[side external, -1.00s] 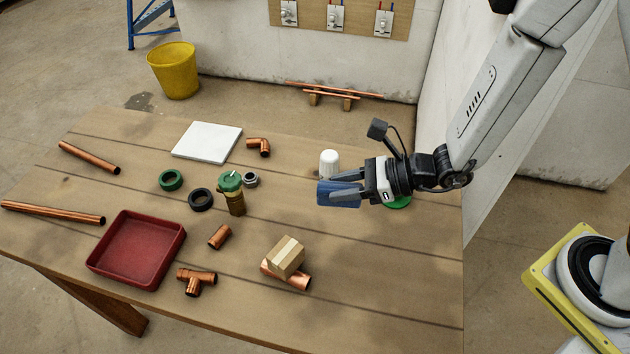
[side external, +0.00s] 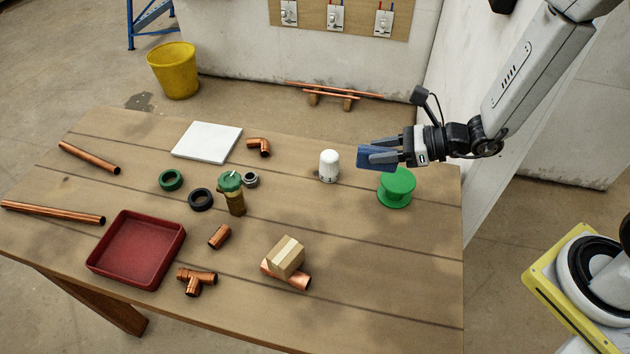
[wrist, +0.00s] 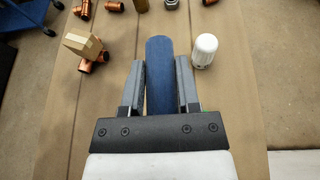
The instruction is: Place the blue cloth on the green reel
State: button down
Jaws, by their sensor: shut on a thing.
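The blue cloth (side external: 376,157) is held between the fingers of my gripper (side external: 382,155), which is shut on it. In the wrist view the cloth (wrist: 159,75) stands out as a rounded blue strip between the two fingers of my gripper (wrist: 159,85). The green reel (side external: 397,188) stands on the table near its right edge. In the side view, the cloth and gripper appear above and slightly behind the reel, apart from it. In the wrist view only a sliver of green shows beside the right finger; the gripper hides the rest.
A white valve head (side external: 329,165) stands left of the reel. A red tray (side external: 137,250), a brass valve (side external: 233,195) and several copper pieces lie further left. The table in front of the reel is clear.

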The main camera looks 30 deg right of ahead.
send_over(402, 180)
jog(key=shift+r+m+t+h, duration=0.2)
jog(key=shift+m+t+h, duration=0.1)
jog(key=shift+m, duration=0.1)
jog(key=shift+f, duration=0.1)
jog(key=shift+f, duration=1.9)
jog(key=shift+f, duration=0.1)
jog(key=shift+f, duration=1.95)
jog(key=shift+c, duration=1.6)
grip_release()
jog(key=shift+f, duration=0.1)
